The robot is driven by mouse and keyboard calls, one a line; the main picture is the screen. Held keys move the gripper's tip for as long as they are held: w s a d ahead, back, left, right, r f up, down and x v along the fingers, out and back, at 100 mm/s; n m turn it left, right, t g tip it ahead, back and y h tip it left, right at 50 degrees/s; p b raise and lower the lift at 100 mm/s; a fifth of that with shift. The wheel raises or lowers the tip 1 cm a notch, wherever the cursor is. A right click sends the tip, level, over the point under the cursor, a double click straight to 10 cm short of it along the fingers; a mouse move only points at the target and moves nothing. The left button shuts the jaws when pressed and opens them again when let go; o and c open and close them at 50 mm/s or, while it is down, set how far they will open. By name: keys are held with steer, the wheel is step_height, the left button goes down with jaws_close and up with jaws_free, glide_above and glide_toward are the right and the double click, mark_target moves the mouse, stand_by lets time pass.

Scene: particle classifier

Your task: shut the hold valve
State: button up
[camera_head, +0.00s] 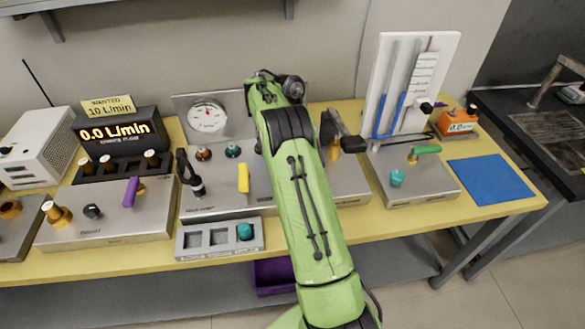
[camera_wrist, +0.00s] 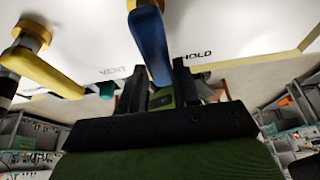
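In the wrist view a blue lever handle (camera_wrist: 150,38) stands beside the printed word HOLD on a pale panel (camera_wrist: 215,25). My gripper (camera_wrist: 160,70) has its two black fingers apart, one on each side of the lever's free end. I cannot tell whether either finger touches it. A yellow lever (camera_wrist: 42,72) is to the left, near the word VENT.
The yellow bench (camera_head: 100,262) is crowded. A purple lever (camera_head: 131,192), a yellow lever (camera_head: 243,178) and a green lever (camera_head: 425,150) stand on metal boxes. A display (camera_head: 115,132) reads 0.0 L/min. A white manometer board (camera_head: 440,70) rises at right. A blue mat (camera_head: 490,180) lies clear.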

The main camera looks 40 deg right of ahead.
steer(key=o, duration=0.3)
steer(key=shift+o, duration=0.2)
steer(key=p+v, duration=1.3)
steer(key=v, duration=0.3)
steer(key=shift+f, duration=0.15)
